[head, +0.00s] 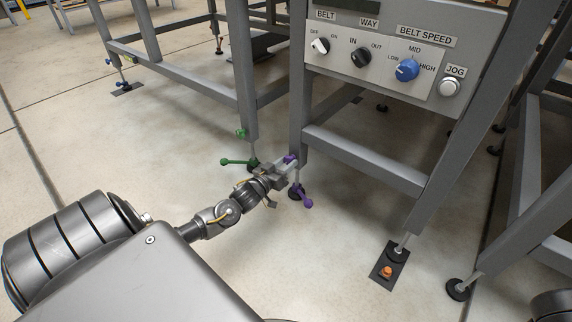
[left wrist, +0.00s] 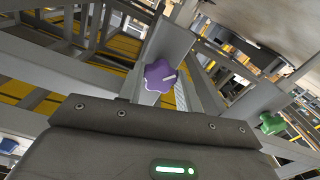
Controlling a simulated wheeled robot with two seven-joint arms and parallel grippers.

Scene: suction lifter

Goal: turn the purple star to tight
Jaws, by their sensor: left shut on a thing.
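The purple star (head: 290,158) is a small knob on the lower part of a grey frame leg, left of the control panel. In the left wrist view the purple star (left wrist: 160,76) faces the camera, with a pale line across it. My left gripper (head: 286,166) reaches in from the left and is shut on the purple star, partly hiding it in the head view. The fingertips are hidden in the left wrist view. No tight marking is readable. My right gripper is not in view.
A purple lever (head: 304,198) sits at the same leg's foot. A green knob (head: 241,133) and green lever (head: 236,161) are on the neighbouring leg. A grey crossbar (head: 362,160) runs right of the star. The floor in front is clear.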

